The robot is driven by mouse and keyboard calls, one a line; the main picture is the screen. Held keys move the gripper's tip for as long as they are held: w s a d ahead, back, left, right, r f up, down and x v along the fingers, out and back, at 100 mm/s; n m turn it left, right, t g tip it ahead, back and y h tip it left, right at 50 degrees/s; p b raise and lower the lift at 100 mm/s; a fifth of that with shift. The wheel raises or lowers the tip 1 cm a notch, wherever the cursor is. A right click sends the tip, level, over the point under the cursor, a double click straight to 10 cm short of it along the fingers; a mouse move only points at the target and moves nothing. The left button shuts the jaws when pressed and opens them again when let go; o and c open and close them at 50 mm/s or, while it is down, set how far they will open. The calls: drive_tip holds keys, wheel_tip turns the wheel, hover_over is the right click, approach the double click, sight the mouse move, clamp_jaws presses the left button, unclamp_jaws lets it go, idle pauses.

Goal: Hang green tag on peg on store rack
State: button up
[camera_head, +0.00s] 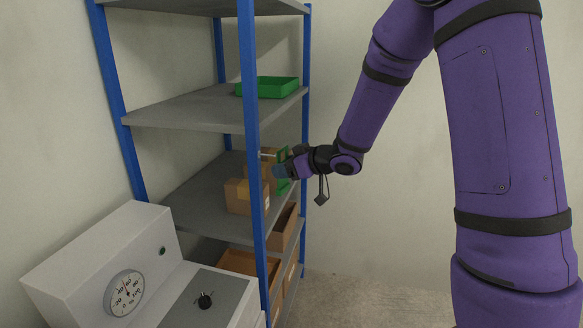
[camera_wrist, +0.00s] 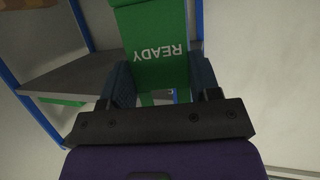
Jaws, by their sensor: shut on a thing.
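The green tag (camera_wrist: 158,58) with the word READY in white fills the space between my gripper's fingers (camera_wrist: 163,88) in the wrist view. In the head view my gripper (camera_head: 284,168) is at the rack's front blue post, shut on the green tag (camera_head: 282,170). The store rack (camera_head: 254,130) has blue posts and grey shelves. A light peg (camera_head: 266,155) sticks out at the post, just left of the tag and at about its height. I cannot tell whether the tag touches the peg.
A green tray (camera_head: 268,87) sits on the upper shelf. Cardboard boxes (camera_head: 240,197) stand on the shelf behind the post, with open brown bins (camera_head: 238,262) lower down. A white machine with a dial (camera_head: 122,294) stands at lower left. The floor right of the rack is clear.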

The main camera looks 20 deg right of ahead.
drive_tip(key=shift+w+a+f, duration=0.25)
drive_tip(key=shift+w+a, duration=0.35)
drive_tip(key=shift+a, duration=0.2)
drive_tip(key=shift+w+a+f, duration=0.25)
drive_tip(key=shift+w+a, duration=0.3)
drive_tip(key=shift+a, duration=0.2)
drive_tip(key=o, duration=1)
